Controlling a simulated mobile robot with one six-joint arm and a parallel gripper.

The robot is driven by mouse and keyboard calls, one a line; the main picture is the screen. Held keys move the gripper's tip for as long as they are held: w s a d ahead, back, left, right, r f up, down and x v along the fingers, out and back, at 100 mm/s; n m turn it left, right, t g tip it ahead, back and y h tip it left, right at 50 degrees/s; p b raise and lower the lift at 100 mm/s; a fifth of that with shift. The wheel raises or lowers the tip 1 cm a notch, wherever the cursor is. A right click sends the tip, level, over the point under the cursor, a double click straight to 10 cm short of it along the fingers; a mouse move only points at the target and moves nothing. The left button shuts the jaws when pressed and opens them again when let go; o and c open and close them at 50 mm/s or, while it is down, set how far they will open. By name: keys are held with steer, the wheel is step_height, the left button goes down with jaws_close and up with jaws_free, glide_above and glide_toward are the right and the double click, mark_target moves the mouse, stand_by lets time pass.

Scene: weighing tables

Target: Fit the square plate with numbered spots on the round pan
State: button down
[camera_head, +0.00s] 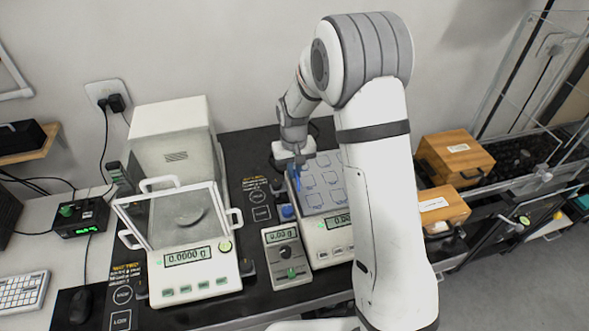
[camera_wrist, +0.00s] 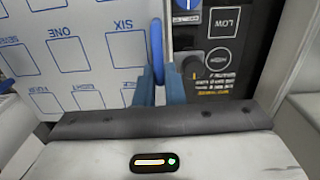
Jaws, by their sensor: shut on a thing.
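The square plate (camera_head: 322,188) is pale grey-blue with blue-outlined squares and number words. It lies over the top of the right-hand scale (camera_head: 335,240), partly behind my arm. In the wrist view the plate (camera_wrist: 85,50) fills the left, with "ONE" and "SIX" readable. My gripper (camera_head: 296,178) is at the plate's left edge, its blue fingers (camera_wrist: 160,84) shut on an upright blue piece (camera_wrist: 157,48) at that edge. No round pan shows under the plate; whether the plate rests or hangs just above cannot be told.
A balance (camera_head: 195,265) with a glass shield and a small round pan stands left. A small grey box (camera_head: 287,258) with a display stands between the scales. Wooden boxes (camera_head: 455,158) stand right of my arm. The wall is close behind.

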steer(key=shift+f, duration=0.25)
steer(key=c, duration=1.5)
jaws_free()
steer(key=shift+r, duration=0.1)
steer(key=shift+r, duration=0.25)
steer(key=shift+w+r, duration=0.1)
steer(key=shift+r, duration=0.3)
step_height(320, 180, up, 11)
steer(key=b, duration=0.2)
steer(key=s+d+r+m+t, duration=0.1)
steer(key=s+d+r, duration=0.3)
steer(key=s, duration=0.2)
steer(key=s+d+r+t, duration=0.1)
steer(key=s+d+r, duration=0.25)
steer(key=s, duration=0.35)
steer(key=shift+m+t, duration=0.7)
steer(key=s+d, duration=0.1)
steer(key=s, duration=0.3)
steer(key=s+d, duration=0.1)
steer(key=s, duration=0.4)
steer(key=s+d, duration=0.2)
steer(key=s, duration=0.3)
steer(key=shift+s+f, duration=0.1)
